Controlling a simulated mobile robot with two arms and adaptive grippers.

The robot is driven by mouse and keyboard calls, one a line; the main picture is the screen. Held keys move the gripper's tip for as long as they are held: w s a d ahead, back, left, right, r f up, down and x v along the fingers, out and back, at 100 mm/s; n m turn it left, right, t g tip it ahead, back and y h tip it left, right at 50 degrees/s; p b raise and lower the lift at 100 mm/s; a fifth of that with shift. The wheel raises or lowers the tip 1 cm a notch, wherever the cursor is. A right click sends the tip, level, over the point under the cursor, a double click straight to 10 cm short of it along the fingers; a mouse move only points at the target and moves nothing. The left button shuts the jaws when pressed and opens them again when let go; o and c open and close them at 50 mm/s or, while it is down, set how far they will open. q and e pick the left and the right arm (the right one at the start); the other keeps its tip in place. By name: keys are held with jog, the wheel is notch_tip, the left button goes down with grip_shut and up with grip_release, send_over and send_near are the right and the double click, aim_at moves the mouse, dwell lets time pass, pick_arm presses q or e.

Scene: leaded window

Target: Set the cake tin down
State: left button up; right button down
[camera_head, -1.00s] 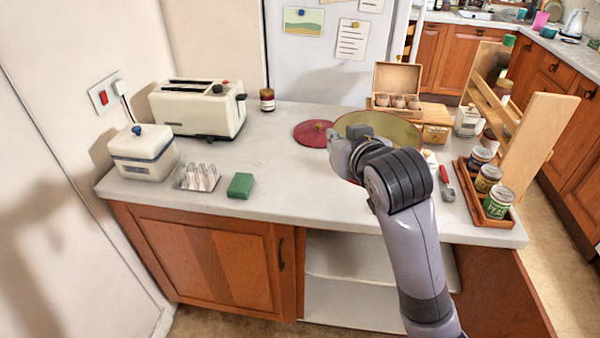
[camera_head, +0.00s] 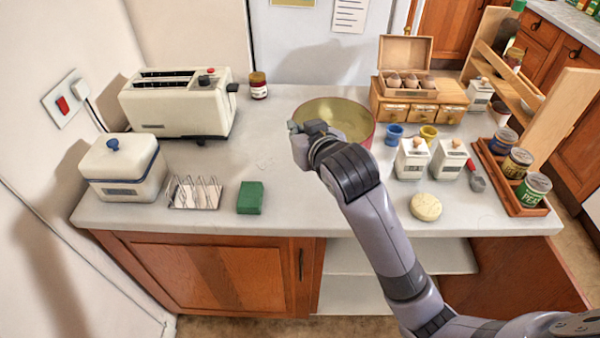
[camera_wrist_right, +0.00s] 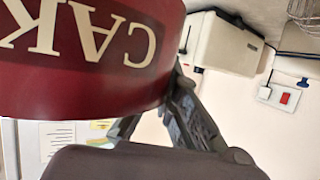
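The cake tin (camera_head: 368,133) is round and open at the top, dark red outside with a gold inside. In the head view it is upright at the back middle of the counter. I cannot tell whether its base touches the worktop. My right gripper (camera_head: 306,130) is at the tin's near left side, shut on its wall. In the wrist view the red tin (camera_wrist_right: 90,95) with large cream letters fills the upper left, against the dark fingers (camera_wrist_right: 160,108). The fingertips are partly hidden by the tin. My left gripper is not in view.
A toaster (camera_head: 178,105) and small jar (camera_head: 258,86) stand left of the tin. A wooden drawer box (camera_head: 420,103), cups and white canisters (camera_head: 412,160) stand right. A toast rack (camera_head: 194,193), green block (camera_head: 250,198) and round pale item (camera_head: 426,207) lie nearer. The counter (camera_head: 270,160) is clear between.

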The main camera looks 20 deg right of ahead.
notch_tip(320, 180, down, 12)
jog(key=shift+w+a+f, duration=0.1)
jog(key=shift+w+f, duration=0.05)
jog(key=shift+f, duration=0.05)
dwell(0.4)
jog(key=shift+f, duration=0.15)
jog(key=c, duration=2.2)
grip_release()
jog(key=shift+c, duration=0.2)
jog(key=o, duration=0.4)
jog(key=shift+o, duration=0.2)
jog(key=b+v, duration=0.1)
jog(key=v, duration=1.1)
jog(key=shift+r, duration=0.25)
